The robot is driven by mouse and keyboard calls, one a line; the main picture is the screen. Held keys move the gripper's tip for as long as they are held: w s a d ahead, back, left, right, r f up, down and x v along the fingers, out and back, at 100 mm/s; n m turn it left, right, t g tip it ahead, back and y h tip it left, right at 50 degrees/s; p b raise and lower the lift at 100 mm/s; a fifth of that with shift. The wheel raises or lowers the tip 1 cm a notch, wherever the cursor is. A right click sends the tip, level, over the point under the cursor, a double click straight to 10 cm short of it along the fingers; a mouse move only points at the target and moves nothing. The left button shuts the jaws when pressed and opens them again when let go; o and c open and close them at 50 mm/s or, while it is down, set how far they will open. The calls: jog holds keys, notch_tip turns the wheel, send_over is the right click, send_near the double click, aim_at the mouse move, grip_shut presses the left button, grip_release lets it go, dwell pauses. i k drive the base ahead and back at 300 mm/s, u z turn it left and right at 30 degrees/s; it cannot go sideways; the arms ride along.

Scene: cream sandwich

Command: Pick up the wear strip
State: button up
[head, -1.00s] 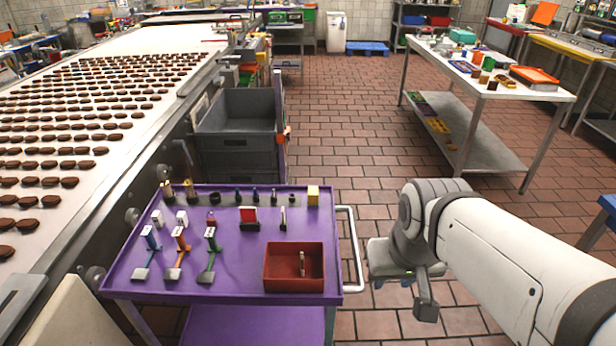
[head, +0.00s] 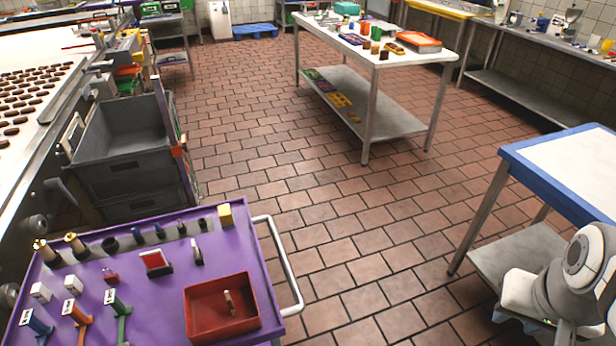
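No part can be told for sure as the wear strip. Candidates are on the purple cart (head: 150,225) at the lower left: a small pale upright piece (head: 229,302) inside a red bin (head: 195,318), and a thin grey upright piece (head: 197,252) beside a red-faced block (head: 156,262). My arm's wrist end (head: 575,285) is at the lower right, well away from the cart. Its fingers are cut off or hidden by the frame edge, so whether my gripper is open or holds anything does not show.
Grey crates (head: 125,150) stand behind the cart, next to the conveyor (head: 45,110). The cart's handle (head: 283,265) sticks out on its right. A blue-edged table (head: 565,180) stands close to my arm. A steel table (head: 400,58) is farther back. The tiled floor between is clear.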

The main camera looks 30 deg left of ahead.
aim_at(195, 248)
jog(key=z, duration=0.35)
jog(key=k, duration=0.95)
jog(key=u, duration=1.9)
jog(key=i, duration=1)
